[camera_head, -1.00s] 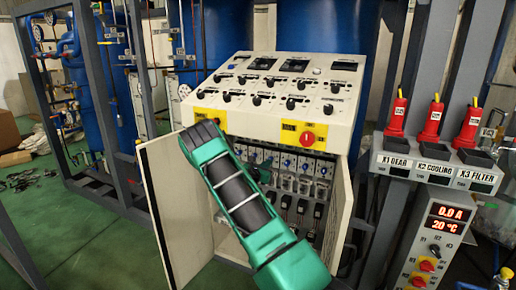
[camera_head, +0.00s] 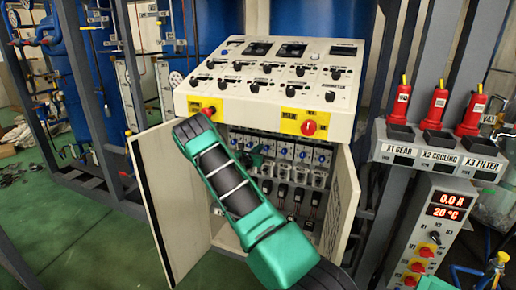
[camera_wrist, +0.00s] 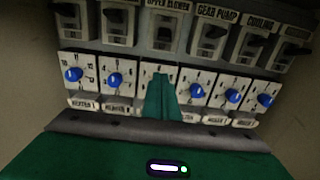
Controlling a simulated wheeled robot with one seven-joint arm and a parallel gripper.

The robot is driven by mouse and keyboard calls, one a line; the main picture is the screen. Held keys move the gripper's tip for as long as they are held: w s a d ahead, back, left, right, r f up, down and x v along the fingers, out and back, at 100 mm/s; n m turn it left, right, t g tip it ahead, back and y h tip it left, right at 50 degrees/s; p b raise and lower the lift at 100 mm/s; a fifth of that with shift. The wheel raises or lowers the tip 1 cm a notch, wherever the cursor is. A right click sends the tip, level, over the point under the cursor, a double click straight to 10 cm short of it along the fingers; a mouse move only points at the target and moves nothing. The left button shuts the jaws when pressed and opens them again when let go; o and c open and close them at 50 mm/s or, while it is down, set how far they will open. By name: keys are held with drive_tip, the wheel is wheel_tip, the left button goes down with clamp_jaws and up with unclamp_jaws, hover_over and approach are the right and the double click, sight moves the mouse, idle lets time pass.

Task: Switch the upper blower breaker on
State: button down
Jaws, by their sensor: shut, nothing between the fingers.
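The upper blower breaker (camera_wrist: 163,32) is a pale module with a black lever under the label "UPPER BLOWER", at the top middle of the wrist view. I cannot tell its lever's position clearly. My gripper (camera_wrist: 160,82) is shut and empty. Its green fingertips are below that breaker in the picture, in front of the row of blue knobs, and cover most of one knob module. They look apart from the breaker's lever. In the head view my gripper (camera_head: 257,152) shows only as a small green part inside the open cabinet, partly behind my arm.
The gear pump breaker (camera_wrist: 210,38) and cooling breaker (camera_wrist: 250,46) stand to the right. Blue knobs (camera_wrist: 115,79) line the row below. Open cabinet doors (camera_head: 168,200) flank the opening, and the sloped control panel (camera_head: 270,80) overhangs it.

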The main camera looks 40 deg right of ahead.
drive_tip(key=x, duration=0.8)
drive_tip(key=shift+d, duration=0.1)
drive_tip(key=shift+s+a+r, duration=0.1)
drive_tip(key=shift+a+r, duration=0.15)
drive_tip(key=shift+r, duration=0.35)
drive_tip(key=shift+a+r, duration=0.25)
drive_tip(key=shift+r, duration=0.4)
drive_tip(key=shift+s+a+r, duration=0.1)
drive_tip(key=shift+a+r, duration=0.1)
drive_tip(key=shift+r, duration=0.4)
